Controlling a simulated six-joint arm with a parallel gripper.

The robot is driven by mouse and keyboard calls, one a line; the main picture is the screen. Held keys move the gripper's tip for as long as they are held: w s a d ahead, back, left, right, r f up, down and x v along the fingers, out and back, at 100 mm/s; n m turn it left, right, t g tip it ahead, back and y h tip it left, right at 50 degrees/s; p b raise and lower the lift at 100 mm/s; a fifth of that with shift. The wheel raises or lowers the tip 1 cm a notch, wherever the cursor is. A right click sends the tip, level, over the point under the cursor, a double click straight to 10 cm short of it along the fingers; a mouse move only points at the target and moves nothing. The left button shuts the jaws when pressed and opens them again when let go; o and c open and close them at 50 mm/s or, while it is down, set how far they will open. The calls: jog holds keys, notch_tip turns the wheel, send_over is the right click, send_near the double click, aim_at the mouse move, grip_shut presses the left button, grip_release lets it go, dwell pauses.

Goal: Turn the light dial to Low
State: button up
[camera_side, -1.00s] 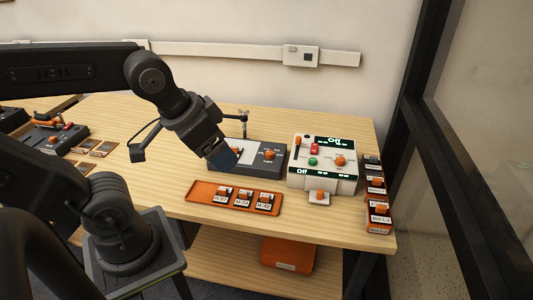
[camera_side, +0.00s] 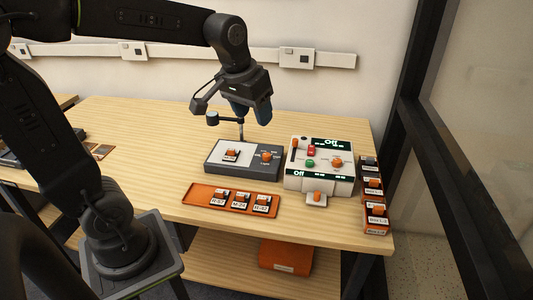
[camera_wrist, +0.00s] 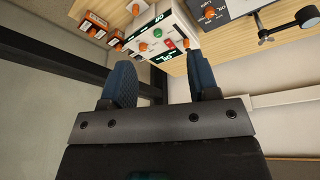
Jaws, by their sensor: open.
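The light dial (camera_side: 266,156) is an orange knob on the right part of a dark grey box (camera_side: 225,172). Small lettering surrounds it, too small to read surely in the side view. It also shows near the top of the wrist view (camera_wrist: 210,13). My gripper (camera_side: 252,112) hangs in the air above and behind the box, apart from the dial. Its two blue fingers (camera_wrist: 161,62) are spread with nothing between them.
A white control unit (camera_side: 319,183) with "Off" displays, buttons and knobs stands right of the box. An orange tray (camera_side: 196,197) of labelled pieces lies in front. Orange boxes (camera_side: 377,223) line the right edge. A small stand (camera_side: 241,130) rises behind the dark box.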

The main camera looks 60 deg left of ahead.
jog(key=w+a+f+n+g, duration=0.2)
jog(key=w+a+f+n, duration=0.15)
jog(key=w+a, duration=0.45)
jog(key=n+g, duration=0.1)
jog(key=n, duration=0.1)
send_near(266, 154)
jog(key=shift+h, duration=0.3)
notch_tip(266, 154, down, 9)
jog(key=shift+w+a+f, duration=0.1)
jog(key=shift+a, duration=0.05)
jog(key=c, duration=0.9)
